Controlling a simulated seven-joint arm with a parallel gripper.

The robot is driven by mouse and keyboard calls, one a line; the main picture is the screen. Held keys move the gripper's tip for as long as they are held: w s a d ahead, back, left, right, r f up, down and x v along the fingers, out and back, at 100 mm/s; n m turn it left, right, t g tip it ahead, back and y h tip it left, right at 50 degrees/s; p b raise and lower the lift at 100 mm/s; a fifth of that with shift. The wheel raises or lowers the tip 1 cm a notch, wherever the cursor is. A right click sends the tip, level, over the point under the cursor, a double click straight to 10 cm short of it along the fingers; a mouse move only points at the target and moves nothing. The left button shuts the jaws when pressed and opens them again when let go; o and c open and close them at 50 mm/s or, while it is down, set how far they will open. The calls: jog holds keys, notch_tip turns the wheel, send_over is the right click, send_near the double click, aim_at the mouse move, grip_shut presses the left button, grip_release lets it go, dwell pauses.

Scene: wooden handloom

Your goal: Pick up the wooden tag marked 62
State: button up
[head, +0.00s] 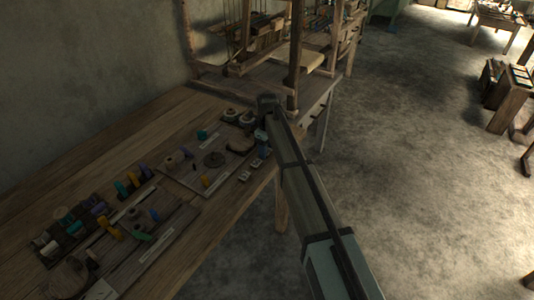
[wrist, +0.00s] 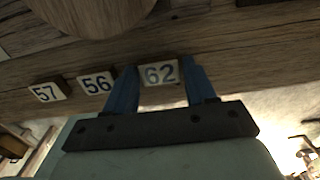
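The wooden tag marked 62 (wrist: 159,73) has a pale face with dark numerals and shows in the wrist view between the two blue fingers of my gripper (wrist: 162,80). One finger is close on each side of it. I cannot tell whether they press on it or whether it is off the wood. Tag 56 (wrist: 96,83) and tag 57 (wrist: 46,92) lie to its left in a row. In the head view my gripper (head: 262,146) is low at the table's right edge, and I cannot make out tag 62 there. Two pale tags (head: 257,163) (head: 244,176) show just below it.
The wooden table (head: 225,215) carries boards with coloured spools (head: 122,188), a dark disc (head: 214,159) and a round brown object (head: 240,145) close left of my gripper. The loom frame (head: 296,50) stands behind. Open floor (head: 420,160) lies to the right.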

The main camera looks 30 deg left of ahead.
jog(key=c, duration=0.7)
